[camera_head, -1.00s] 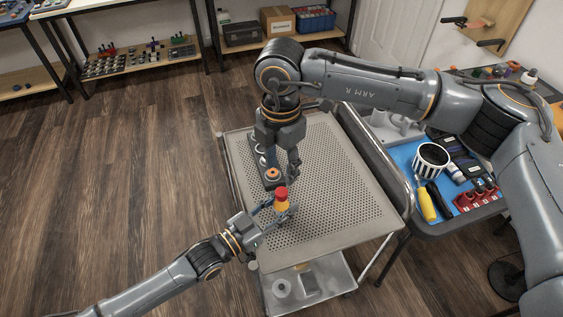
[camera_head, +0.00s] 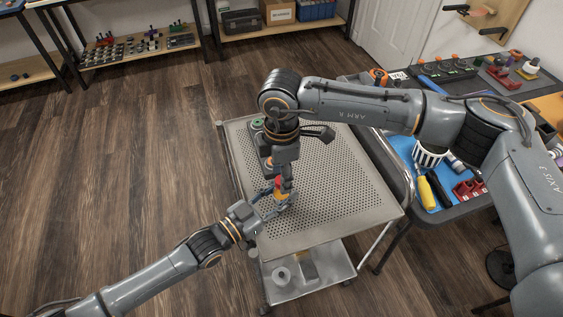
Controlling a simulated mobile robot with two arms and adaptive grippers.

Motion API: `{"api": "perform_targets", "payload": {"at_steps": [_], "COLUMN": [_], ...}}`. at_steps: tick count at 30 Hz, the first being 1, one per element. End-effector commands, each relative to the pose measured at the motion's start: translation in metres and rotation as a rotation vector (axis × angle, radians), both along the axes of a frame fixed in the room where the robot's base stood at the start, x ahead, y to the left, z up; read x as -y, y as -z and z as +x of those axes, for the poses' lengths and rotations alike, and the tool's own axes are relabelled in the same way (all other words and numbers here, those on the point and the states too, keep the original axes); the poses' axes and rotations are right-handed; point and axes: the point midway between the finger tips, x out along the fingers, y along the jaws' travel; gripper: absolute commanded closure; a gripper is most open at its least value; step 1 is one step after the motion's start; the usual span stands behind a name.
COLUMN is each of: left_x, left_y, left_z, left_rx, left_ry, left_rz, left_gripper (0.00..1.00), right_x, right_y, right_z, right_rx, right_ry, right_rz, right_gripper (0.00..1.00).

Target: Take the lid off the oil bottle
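The oil bottle (camera_head: 280,196), a small orange-yellow bottle with a red lid (camera_head: 278,182), stands upright on the perforated top of the metal cart (camera_head: 330,190). My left gripper (camera_head: 279,204) reaches in from the left, its fingers around the bottle's body, and appears closed on it. My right gripper (camera_head: 285,182) points straight down over the bottle, its fingers at the lid and partly hiding it. Whether the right fingers grip the lid cannot be seen clearly.
A dark tray with round parts (camera_head: 258,125) lies at the cart's far left, partly behind my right arm. A blue-matted table (camera_head: 404,146) with a striped cup (camera_head: 428,154), a yellow-handled tool (camera_head: 426,193) and red parts stands on the right. The cart's right half is clear.

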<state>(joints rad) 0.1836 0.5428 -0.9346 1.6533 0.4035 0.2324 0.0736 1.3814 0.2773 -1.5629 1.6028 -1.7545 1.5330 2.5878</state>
Motion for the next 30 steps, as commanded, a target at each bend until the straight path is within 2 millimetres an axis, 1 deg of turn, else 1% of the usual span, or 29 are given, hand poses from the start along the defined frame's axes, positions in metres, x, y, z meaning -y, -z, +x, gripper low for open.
{"api": "perform_targets", "payload": {"at_steps": [3, 10, 11, 12, 14, 15, 17, 18, 23, 25, 28, 30], "left_x": [0.0, 0.0, 0.0, 0.0, 0.0, 0.0, 0.0, 0.0, 0.0001, 0.0001, 0.0001, 0.0001], "left_y": [0.0, 0.0, 0.0, 0.0, 0.0, 0.0, 0.0, 0.0, 0.0, 0.0, 0.0, 0.0], "left_z": [0.0, 0.0, 0.0, 0.0, 0.0, 0.0, 0.0, 0.0, -0.0001, -0.0001, -0.0002, -0.0002], "left_rx": [0.0, 0.0, 0.0, 0.0, 0.0, 0.0, 0.0, 0.0, 0.0, 0.0, 0.0, 0.0], "left_ry": [0.0, 0.0, 0.0, 0.0, 0.0, 0.0, 0.0, 0.0, 0.0, 0.0, 0.0, 0.0], "left_rz": [0.0, 0.0, 0.0, 0.0, 0.0, 0.0, 0.0, 0.0, 0.0, 0.0, 0.0, 0.0], "left_gripper": [1.0, 1.0, 1.0, 1.0, 1.0, 1.0, 1.0, 1.0, 1.0, 1.0, 1.0, 1.0], "right_x": [0.0, -0.0001, -0.0001, -0.0001, -0.0001, -0.0001, -0.0001, -0.0001, -0.0001, -0.0001, -0.0001, -0.0002], "right_y": [0.0054, 0.0061, 0.0061, 0.006, 0.0059, 0.0059, 0.0058, 0.0058, 0.0057, 0.0056, 0.0055, 0.0053], "right_z": [-0.0003, -0.0003, -0.0003, -0.0003, -0.0003, -0.0003, -0.0003, -0.0001, -0.0001, 0.0, 0.0001, 0.0002], "right_rx": [0.0, 0.0, 0.0, 0.0, 0.0, 0.0, 0.0, 0.0, 0.0, 0.0, 0.001, 0.001], "right_ry": [-0.001, -0.001, -0.001, -0.002, -0.002, -0.002, -0.002, -0.002, -0.01, -0.051, -0.188, -0.326], "right_rz": [0.0, 0.0, 0.0, 0.0, 0.0, 0.0, 0.0, 0.0, 0.0, 0.0, 0.0, 0.0], "right_gripper": [0.55, 0.55, 0.57, 0.65, 0.78, 0.86, 0.98, 1.0, 1.0, 1.0, 1.0, 1.0]}}
